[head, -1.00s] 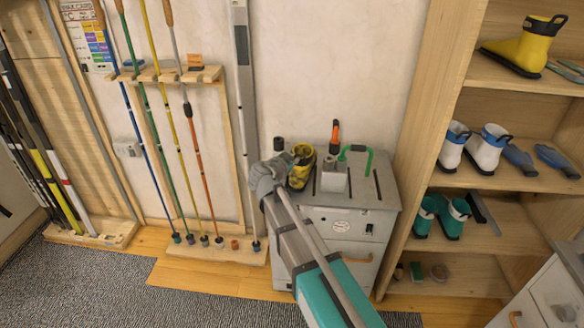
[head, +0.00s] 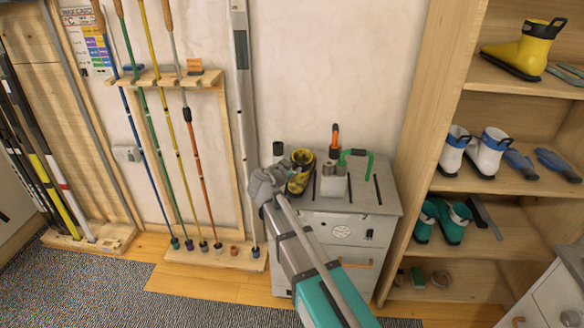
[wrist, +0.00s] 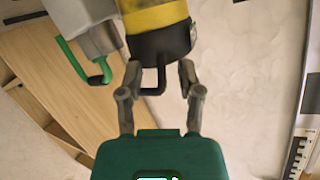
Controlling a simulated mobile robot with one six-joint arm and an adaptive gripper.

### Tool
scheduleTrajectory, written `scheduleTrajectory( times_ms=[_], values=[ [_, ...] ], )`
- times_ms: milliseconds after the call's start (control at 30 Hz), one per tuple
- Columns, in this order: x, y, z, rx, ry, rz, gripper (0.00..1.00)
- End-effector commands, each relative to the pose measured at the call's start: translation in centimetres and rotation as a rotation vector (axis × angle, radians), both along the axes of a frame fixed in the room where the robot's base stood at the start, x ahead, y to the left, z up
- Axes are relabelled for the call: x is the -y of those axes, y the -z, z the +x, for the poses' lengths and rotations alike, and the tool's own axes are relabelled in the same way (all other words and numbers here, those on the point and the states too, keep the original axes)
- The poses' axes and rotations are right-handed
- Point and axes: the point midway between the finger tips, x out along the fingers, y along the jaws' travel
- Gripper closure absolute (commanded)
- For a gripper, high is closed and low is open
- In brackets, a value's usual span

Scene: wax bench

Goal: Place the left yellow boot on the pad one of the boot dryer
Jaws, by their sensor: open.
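A yellow boot (head: 301,172) with a dark cuff is at the left part of the grey cabinet's top. In the wrist view the boot (wrist: 158,17) shows its yellow shaft, black cuff and a black pull loop. My gripper (wrist: 160,74) is open, with one finger on either side of the loop; I cannot tell whether they touch it. In the head view my gripper (head: 282,186) is at the boot's left front side. A second yellow boot (head: 530,45) stands on the top shelf at the right. I cannot make out a marked pad one.
The grey cabinet (head: 378,203) also bears a dark post (head: 278,149), and a grey block (head: 334,183) with an orange-tipped tool and green hook. White boots (head: 486,153) and teal boots (head: 450,222) fill lower shelves. Poles (head: 195,150) stand in a wooden rack at left.

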Motion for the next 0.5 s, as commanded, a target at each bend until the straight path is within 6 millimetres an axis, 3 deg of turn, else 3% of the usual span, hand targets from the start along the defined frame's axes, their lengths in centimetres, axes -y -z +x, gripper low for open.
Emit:
scheduleTrajectory(
  times_ms=[267, 500],
  values=[
    [-0.5, -0.5, -1.1, 0.000, -0.002, -0.001, 0.53],
    [-1.6, -1.6, -3.8, 0.002, -0.003, -0.001, 0.53]
  ],
)
